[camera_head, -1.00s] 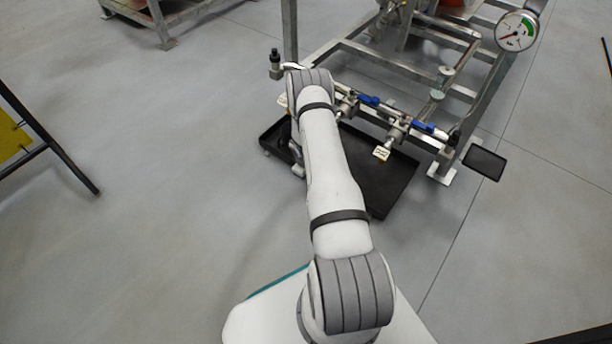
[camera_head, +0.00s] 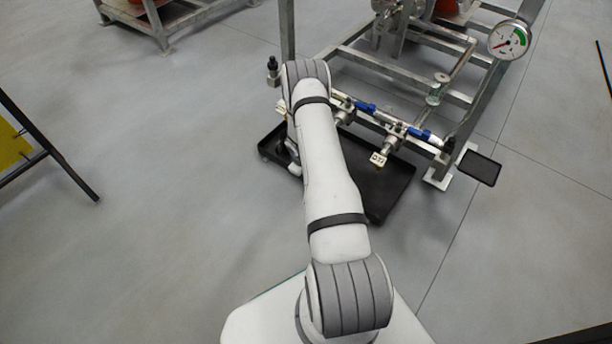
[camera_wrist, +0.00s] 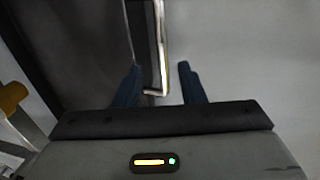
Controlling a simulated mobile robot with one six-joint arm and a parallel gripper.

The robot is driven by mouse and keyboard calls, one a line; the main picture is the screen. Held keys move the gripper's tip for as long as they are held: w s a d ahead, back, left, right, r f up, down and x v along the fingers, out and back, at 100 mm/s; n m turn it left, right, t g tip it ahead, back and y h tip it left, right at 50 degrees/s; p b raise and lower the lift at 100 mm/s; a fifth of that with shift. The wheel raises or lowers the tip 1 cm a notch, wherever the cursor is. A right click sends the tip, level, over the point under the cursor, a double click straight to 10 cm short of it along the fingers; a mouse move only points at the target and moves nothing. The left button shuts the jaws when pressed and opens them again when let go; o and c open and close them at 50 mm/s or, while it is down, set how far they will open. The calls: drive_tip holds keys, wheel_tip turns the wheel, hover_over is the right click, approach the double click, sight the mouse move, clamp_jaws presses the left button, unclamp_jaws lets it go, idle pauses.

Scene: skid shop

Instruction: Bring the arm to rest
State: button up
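My white arm stretches forward from my base over the floor in the head view. Its far end hangs over the left part of a black tray (camera_head: 375,195), and most of my gripper is hidden behind the arm there. In the wrist view my gripper (camera_wrist: 161,84) shows two dark blue fingers set well apart. I see nothing held between them. Behind the fingers lie a pale, bright-edged strip, a dark surface on the left and grey floor on the right.
A black-legged yellow stand (camera_head: 50,150) is at left. Floor between is clear.

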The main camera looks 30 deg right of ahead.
drive_tip(key=shift+s+a+r, duration=0.1)
drive_tip(key=shift+a+r, duration=0.05)
drive_tip(key=shift+r, duration=0.45)
drive_tip(key=shift+a+r, duration=0.1)
drive_tip(key=shift+r, duration=0.45)
drive_tip(key=s+a+r+m+p, duration=0.1)
drive_tip(key=a+r+p, duration=0.35)
drive_tip(key=r, duration=1.25)
drive_tip(key=s+a+r+m+t+p, duration=0.15)
drive_tip(key=r+p, duration=0.55)
drive_tip(key=r, duration=1)
drive_tip(key=s+a+r+g+p, duration=0.1)
drive_tip(key=a+r+p, duration=0.35)
drive_tip(key=r, duration=1.25)
drive_tip(key=s+a+r+p, duration=0.4)
drive_tip(key=s+r, duration=0.4)
drive_tip(key=r, duration=0.2)
drive_tip(key=s+a+r+m+t+y+p, duration=0.1)
drive_tip(key=s+a+r+p, duration=0.3)
drive_tip(key=s+r+p, duration=0.3)
drive_tip(key=s+a+r+m+y+p, duration=0.1)
drive_tip(key=s+a+r+p, duration=0.3)
drive_tip(key=s+r, duration=0.5)
drive_tip(key=p+v, duration=0.2)
drive_tip(key=v, duration=0.3)
drive_tip(key=shift+w+r, duration=0.3)
drive_tip(key=shift+a, duration=0.1)
